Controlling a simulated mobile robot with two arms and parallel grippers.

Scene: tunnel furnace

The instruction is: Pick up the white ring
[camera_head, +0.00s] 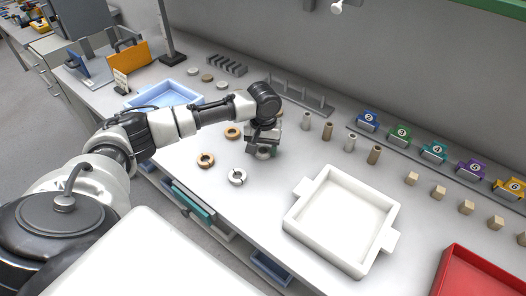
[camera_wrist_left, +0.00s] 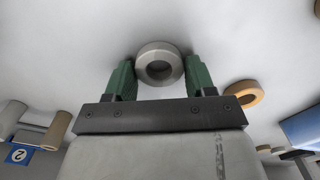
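A white-grey ring (camera_wrist_left: 158,47) lies on the table in the left wrist view, its near part between the two green fingertips of my left gripper (camera_wrist_left: 160,68). The fingers are open, with a gap on each side of the ring. In the head view my left gripper (camera_head: 262,150) points down over this ring, which is mostly hidden beneath it. Another white ring (camera_head: 237,183), with a slot in its side, lies in front of the gripper. My right gripper is out of view.
Orange-brown rings (camera_head: 205,160) lie to the left of the gripper. A white tray (camera_head: 312,229) stands to the right, and small upright cylinders (camera_head: 328,131) stand behind it. A blue tray (camera_head: 185,88) is at the left. A grey rack (camera_head: 300,97) is behind the gripper.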

